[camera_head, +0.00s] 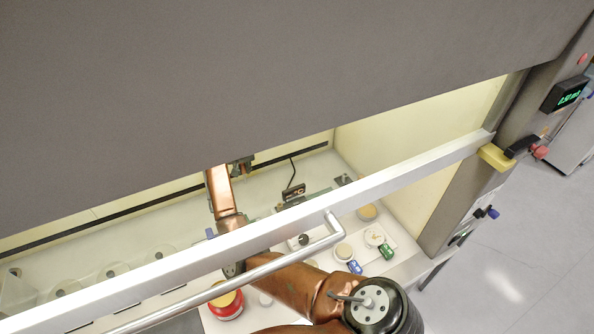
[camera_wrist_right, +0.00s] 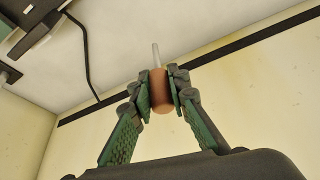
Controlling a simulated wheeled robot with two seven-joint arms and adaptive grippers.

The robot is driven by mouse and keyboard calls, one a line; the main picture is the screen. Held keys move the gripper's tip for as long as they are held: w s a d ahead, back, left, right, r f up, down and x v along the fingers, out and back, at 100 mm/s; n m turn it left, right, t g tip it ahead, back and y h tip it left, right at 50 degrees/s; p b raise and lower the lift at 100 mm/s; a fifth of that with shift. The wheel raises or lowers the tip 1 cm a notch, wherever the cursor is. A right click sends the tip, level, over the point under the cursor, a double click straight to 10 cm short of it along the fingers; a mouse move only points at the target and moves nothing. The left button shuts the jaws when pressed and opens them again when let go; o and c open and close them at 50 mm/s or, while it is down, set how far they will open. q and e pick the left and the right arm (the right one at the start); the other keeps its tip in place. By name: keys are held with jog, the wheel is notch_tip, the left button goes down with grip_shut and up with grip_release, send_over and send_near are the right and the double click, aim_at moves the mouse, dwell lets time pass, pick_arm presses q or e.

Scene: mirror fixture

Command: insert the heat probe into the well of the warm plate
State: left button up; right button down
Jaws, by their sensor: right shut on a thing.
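My right gripper (camera_head: 242,166) is inside the hood, partly hidden by the grey sash at the back of the work surface. In the right wrist view, the gripper (camera_wrist_right: 162,82) is shut on the heat probe, a copper-brown cylinder (camera_wrist_right: 160,96) with a thin pale tip pointing away from the wrist. The probe cannot be made out in the head view. A unit with a dark °C display (camera_head: 294,193), apparently the warm plate, sits to the right of the gripper, partly behind the sash bar. Its well cannot be made out. My left gripper is not in view.
The sash's metal bar (camera_head: 250,236) and handle cross above my right arm. A black cable (camera_wrist_right: 90,70) runs to the back wall.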

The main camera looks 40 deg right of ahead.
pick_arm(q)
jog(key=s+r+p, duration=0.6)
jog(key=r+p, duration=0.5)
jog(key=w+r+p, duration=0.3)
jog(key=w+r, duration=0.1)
pick_arm(e)
jog(key=s+d+r+m+g+h, duration=0.1)
jog(key=s+d+r+m+g, duration=0.1)
jog(key=s+m, duration=0.45)
jog(key=s+d+r+m+g+h, duration=0.1)
jog(key=s+d+m+g, duration=0.15)
jog(key=s+m, duration=0.45)
pick_arm(q)
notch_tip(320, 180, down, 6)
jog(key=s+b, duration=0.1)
jog(key=b, duration=0.4)
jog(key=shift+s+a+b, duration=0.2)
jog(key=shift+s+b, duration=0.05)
jog(key=shift+b, duration=0.05)
pick_arm(e)
notch_tip(320, 180, down, 6)
jog(key=s+n, duration=0.1)
jog(key=shift+s, duration=0.15)
